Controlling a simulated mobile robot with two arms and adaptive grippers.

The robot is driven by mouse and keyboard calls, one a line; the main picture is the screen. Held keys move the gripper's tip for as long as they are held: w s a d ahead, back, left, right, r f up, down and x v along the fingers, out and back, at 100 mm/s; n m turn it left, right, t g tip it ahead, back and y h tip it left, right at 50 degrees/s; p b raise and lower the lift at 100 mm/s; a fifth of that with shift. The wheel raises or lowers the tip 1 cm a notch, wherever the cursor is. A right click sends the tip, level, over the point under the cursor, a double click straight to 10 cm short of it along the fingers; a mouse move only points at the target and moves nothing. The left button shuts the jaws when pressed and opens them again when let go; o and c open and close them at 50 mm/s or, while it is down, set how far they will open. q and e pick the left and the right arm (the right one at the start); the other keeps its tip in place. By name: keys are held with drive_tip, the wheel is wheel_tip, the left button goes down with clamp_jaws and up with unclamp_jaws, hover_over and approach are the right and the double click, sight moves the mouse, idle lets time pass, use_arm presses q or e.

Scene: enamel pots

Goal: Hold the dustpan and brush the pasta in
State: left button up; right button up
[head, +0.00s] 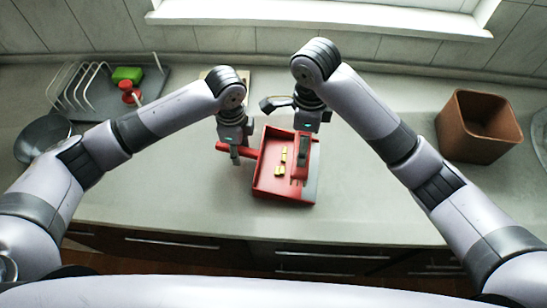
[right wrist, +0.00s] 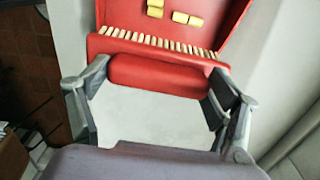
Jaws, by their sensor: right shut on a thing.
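The red dustpan (head: 270,184) lies on the counter, its handle (head: 222,147) pointing left. My left gripper (head: 236,156) is closed around that handle. Several yellow pasta pieces (head: 279,171) lie on the dustpan's floor; some also show in the right wrist view (right wrist: 187,18). My right gripper (head: 303,150) is shut on the red brush (head: 299,172), at the right side of the dustpan. In the right wrist view the brush (right wrist: 150,80) sits between the fingers, its cream bristles toward the pasta. The gripper partly hides the brush in the head view.
A brown square bin (head: 478,125) stands at the right. A dish rack (head: 85,88) with a green sponge (head: 127,74) and a red-topped item (head: 129,90) is at the back left, with a dark pan (head: 42,137) nearby. The counter in front is clear.

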use_arm(q)
drive_tip(key=shift+o, duration=0.2)
use_arm(e)
drive_tip(key=shift+r, duration=0.2)
wheel_tip(320, 180, up, 8)
drive_tip(key=p, duration=0.8)
use_arm(q)
wheel_tip(320, 180, up, 18)
use_arm(e)
drive_tip(key=shift+f, duration=0.15)
